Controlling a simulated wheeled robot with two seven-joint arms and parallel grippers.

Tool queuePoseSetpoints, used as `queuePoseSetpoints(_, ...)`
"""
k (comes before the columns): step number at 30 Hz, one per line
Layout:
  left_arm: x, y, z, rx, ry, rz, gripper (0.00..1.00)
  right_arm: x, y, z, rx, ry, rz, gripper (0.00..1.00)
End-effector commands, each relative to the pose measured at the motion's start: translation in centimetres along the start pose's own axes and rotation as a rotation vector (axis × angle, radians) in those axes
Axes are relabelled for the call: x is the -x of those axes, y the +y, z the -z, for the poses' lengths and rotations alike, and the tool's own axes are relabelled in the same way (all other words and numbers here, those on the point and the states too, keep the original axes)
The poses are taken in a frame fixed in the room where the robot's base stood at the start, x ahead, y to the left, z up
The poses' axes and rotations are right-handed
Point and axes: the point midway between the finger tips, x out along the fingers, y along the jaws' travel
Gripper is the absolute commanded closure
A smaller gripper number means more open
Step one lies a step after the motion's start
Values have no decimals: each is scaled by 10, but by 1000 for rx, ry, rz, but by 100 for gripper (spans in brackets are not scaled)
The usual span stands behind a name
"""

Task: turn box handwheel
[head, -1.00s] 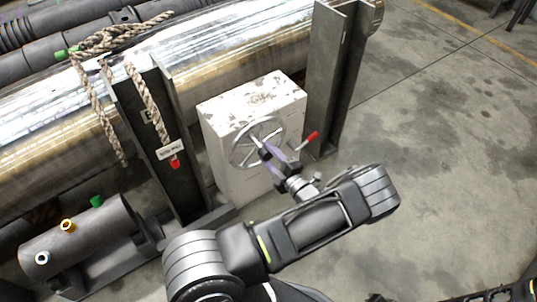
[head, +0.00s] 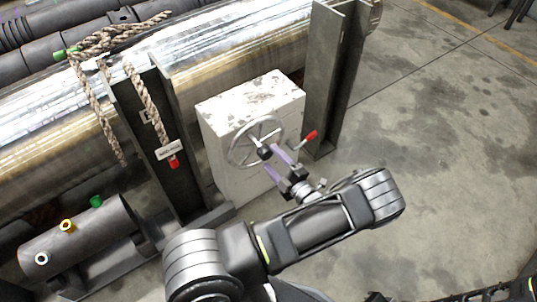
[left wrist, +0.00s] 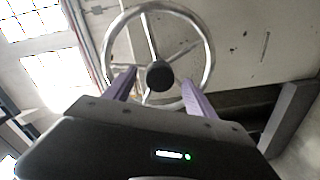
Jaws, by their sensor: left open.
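The handwheel (head: 236,151) is a grey metal ring with spokes on the front of a worn white box (head: 222,125). In the left wrist view the handwheel (left wrist: 207,46) shows its dark round hub (left wrist: 159,75) and several spokes. My left gripper (head: 268,158) is in front of the wheel's lower right part, its purple fingers pointing at it. In the left wrist view the left gripper (left wrist: 158,82) is open, its fingers apart on either side of the hub. I cannot tell whether they touch the wheel. My right gripper is not in view.
A red-handled lever (head: 309,136) sticks out right of the wheel. Steel posts (head: 332,75) flank the box, and a big shiny barrel (head: 225,45) lies behind. A rope (head: 105,40) hangs at left. A dark cylinder (head: 90,235) lies lower left.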

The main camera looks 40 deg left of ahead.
Motion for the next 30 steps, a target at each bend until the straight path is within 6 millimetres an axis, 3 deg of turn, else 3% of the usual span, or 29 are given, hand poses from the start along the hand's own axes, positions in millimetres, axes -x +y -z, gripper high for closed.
queuePoseSetpoints(3, 22, 1, 0, 0, -3, 0, 35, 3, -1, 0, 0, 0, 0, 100)
queuePoseSetpoints(9, 43, 1, 0, 1, 0, -1, 35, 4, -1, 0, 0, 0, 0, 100)
queuePoseSetpoints(26, 46, 0, 0, 1, 1, 0, 35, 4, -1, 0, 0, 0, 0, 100)
queuePoseSetpoints(30, 44, -10, 6, 25, 17, 40, 35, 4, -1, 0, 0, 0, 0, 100)
